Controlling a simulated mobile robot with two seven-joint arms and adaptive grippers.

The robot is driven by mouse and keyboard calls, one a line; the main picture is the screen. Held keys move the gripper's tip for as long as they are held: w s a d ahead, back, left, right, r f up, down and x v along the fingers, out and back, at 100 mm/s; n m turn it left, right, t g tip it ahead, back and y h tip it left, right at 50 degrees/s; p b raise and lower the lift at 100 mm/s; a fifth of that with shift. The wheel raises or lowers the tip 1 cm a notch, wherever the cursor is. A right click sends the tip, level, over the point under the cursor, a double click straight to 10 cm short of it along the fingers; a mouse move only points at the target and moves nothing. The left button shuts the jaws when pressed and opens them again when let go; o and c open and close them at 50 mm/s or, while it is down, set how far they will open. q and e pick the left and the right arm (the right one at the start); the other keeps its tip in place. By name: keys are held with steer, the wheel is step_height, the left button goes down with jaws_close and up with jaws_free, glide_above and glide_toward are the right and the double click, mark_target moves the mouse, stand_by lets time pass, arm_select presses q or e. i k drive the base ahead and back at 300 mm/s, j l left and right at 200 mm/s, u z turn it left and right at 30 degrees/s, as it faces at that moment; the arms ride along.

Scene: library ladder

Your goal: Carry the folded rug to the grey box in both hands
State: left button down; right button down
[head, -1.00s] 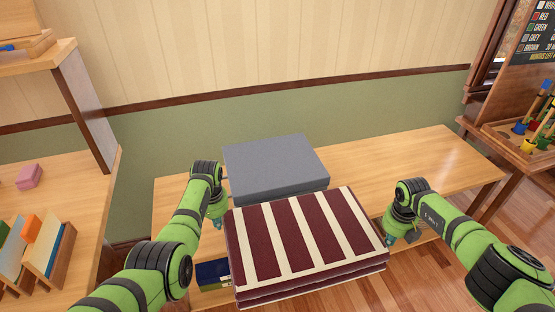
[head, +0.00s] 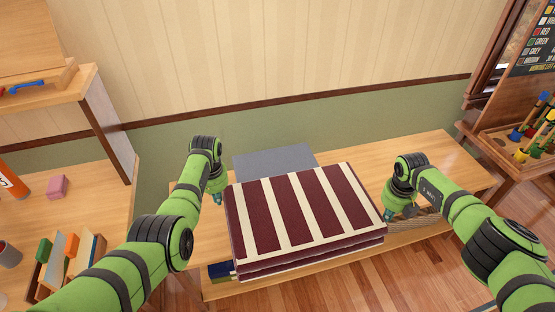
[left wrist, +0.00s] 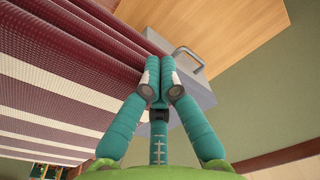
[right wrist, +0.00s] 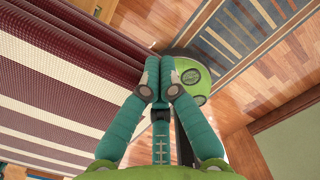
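The folded rug (head: 305,215), maroon with cream stripes, lies flat and level between my two hands. My left gripper (head: 217,198) is at its left edge and my right gripper (head: 392,211) at its right edge, both pointing down. In the wrist views the fingers of the left gripper (left wrist: 160,78) and right gripper (right wrist: 160,78) are closed together at the rug's layered edge. The grey box (head: 272,160) stands behind the rug, its front hidden by it. In the left wrist view the box (left wrist: 203,95) shows a metal handle.
The wooden bench (head: 425,165) is bare to the right of the box. A dark blue item (head: 221,270) lies at front left, partly under the rug. A shelf unit (head: 110,180) stands left, a rack with pegs (head: 520,150) right. A wall is behind.

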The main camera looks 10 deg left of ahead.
mark_target(279, 171)
steer(key=i+j, duration=0.25)
steer(key=i, duration=0.15)
steer(key=i+j, duration=0.25)
steer(key=i, duration=0.2)
